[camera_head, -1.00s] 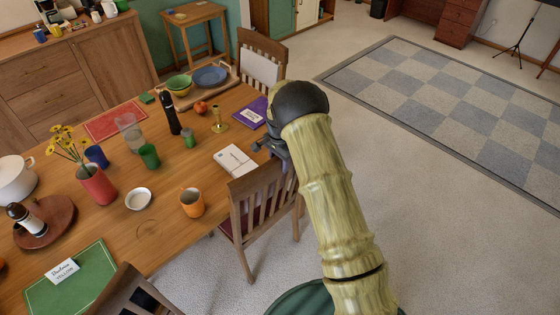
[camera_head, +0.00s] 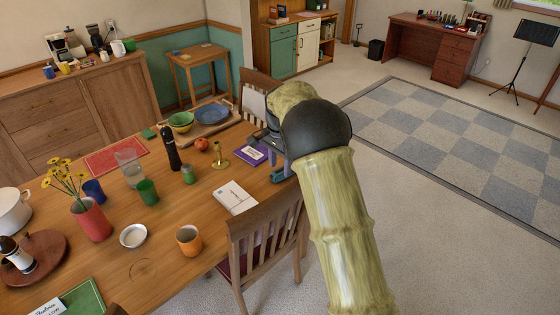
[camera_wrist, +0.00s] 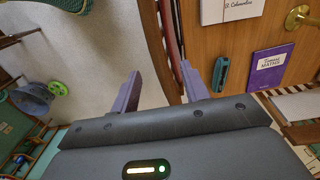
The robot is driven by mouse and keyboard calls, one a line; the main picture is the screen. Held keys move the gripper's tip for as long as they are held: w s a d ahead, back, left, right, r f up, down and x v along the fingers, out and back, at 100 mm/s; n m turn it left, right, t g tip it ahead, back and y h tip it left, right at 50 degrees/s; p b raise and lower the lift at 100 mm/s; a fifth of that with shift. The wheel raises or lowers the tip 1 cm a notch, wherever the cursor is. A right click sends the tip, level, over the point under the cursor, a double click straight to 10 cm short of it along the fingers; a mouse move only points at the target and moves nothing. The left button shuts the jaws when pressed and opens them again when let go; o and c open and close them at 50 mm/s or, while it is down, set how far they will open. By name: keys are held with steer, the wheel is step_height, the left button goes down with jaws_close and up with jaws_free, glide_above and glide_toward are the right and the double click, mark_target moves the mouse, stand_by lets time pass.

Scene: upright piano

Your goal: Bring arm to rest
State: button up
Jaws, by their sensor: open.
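My arm reaches up from the bottom of the head view, with its bent joint above the chair at the table's right edge. My gripper (camera_head: 288,166) is partly hidden behind the arm there. In the wrist view my gripper (camera_wrist: 160,68) is open, with two purple-grey fingers apart and nothing between them. A small teal object (camera_wrist: 220,74) lies on the wooden table just right of the right finger, apart from it as far as I can tell. It also shows near the table edge in the head view (camera_head: 279,174).
The dining table (camera_head: 160,235) holds a white book (camera_head: 237,197), a purple book (camera_head: 251,154), a brass candlestick (camera_head: 220,155), an orange mug (camera_head: 189,240) and other tableware. A wooden chair (camera_head: 262,236) stands close under the arm. Open carpet and a checkered rug (camera_head: 450,145) lie to the right.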

step_height(320, 180, up, 2)
steer(key=shift+r, duration=0.1)
stand_by(0.4)
steer(key=s+d+n+t, duration=0.1)
steer(key=s+d+n, duration=0.2)
steer(key=s, duration=0.6)
steer(key=s+d+f+n, duration=0.1)
steer(key=s+d+n, duration=0.2)
steer(key=s, duration=0.7)
steer(key=s+d+f+n+t, duration=0.1)
steer(key=s+d+n, duration=0.3)
steer(key=s, duration=0.6)
steer(key=shift+s+d+t, duration=0.15)
steer(key=shift+t, duration=0.15)
steer(key=shift+f, duration=0.1)
stand_by(0.5)
